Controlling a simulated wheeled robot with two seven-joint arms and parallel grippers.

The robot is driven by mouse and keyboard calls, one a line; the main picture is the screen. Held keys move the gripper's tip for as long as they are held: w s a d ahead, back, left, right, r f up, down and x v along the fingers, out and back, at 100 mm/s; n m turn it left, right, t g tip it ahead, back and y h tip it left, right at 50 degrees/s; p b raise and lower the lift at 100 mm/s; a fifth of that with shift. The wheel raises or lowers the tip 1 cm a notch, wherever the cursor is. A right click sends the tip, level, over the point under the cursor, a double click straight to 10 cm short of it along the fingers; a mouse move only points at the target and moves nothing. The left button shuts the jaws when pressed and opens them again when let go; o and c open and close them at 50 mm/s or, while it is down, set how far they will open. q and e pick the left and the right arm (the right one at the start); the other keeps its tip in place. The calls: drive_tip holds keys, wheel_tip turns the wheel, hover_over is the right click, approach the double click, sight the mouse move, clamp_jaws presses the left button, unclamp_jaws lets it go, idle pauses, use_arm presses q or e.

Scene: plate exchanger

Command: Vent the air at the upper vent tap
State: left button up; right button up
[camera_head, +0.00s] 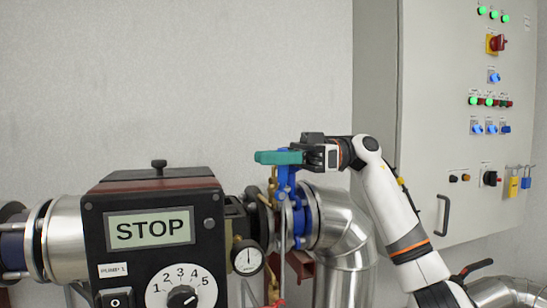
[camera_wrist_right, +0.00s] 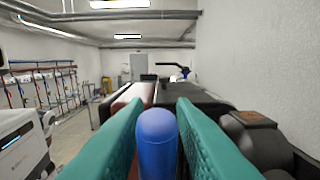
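My right gripper (camera_head: 280,157) reaches in from the right with its teal fingers pointing left, at the top of the blue vent tap (camera_head: 287,182) on the pipework. In the right wrist view the blue tap handle (camera_wrist_right: 157,145) stands upright between the two teal fingers (camera_wrist_right: 160,112) and fills nearly the whole gap. The fingers look closed on it, though their contact faces are partly hidden. The fingers hide the handle's top in the head view. My left gripper is in neither view.
Left of the tap is a black pump unit (camera_head: 113,205) with a STOP display, a dial and a pressure gauge (camera_head: 247,257). A silver pipe elbow (camera_head: 340,225) bends down close below my right arm. A grey control cabinet (camera_head: 450,120) stands at the right. The wall above is clear.

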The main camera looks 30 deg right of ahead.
drive_tip(key=shift+c, duration=1.4)
drive_tip(key=shift+r, duration=0.1)
clamp_jaws()
